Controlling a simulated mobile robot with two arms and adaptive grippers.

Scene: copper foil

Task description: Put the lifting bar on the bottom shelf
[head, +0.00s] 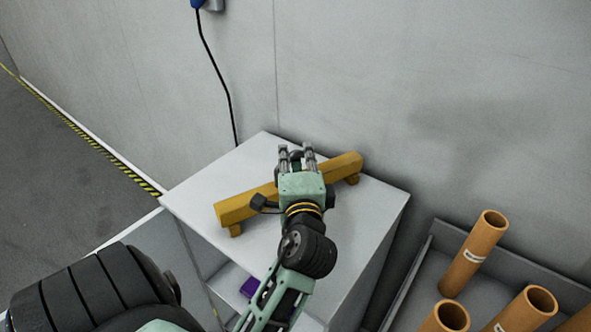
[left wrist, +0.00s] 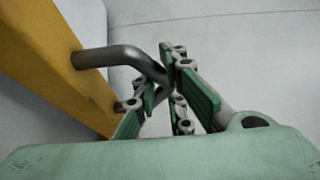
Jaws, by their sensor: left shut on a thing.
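The lifting bar (head: 242,205) is a long yellow beam with short feet at its ends. It lies slantwise over the white top of the cabinet (head: 245,160); I cannot tell whether its feet touch the top. In the left wrist view the bar (left wrist: 50,62) runs down the left side, with a bent grey metal handle (left wrist: 118,53) sticking out of it. My left gripper (head: 296,152) is over the middle of the bar, its green-padded fingers (left wrist: 170,95) shut around the handle. The lower shelf space (head: 232,278) is open at the front and partly hidden by my arm. My right gripper is not in view.
A purple object (head: 250,287) lies on a shelf inside the cabinet. A grey bin (head: 440,240) with several copper-coloured tubes (head: 475,253) stands to the right. The wall is close behind the cabinet, with a black cable (head: 222,80) hanging down. Floor is clear at left.

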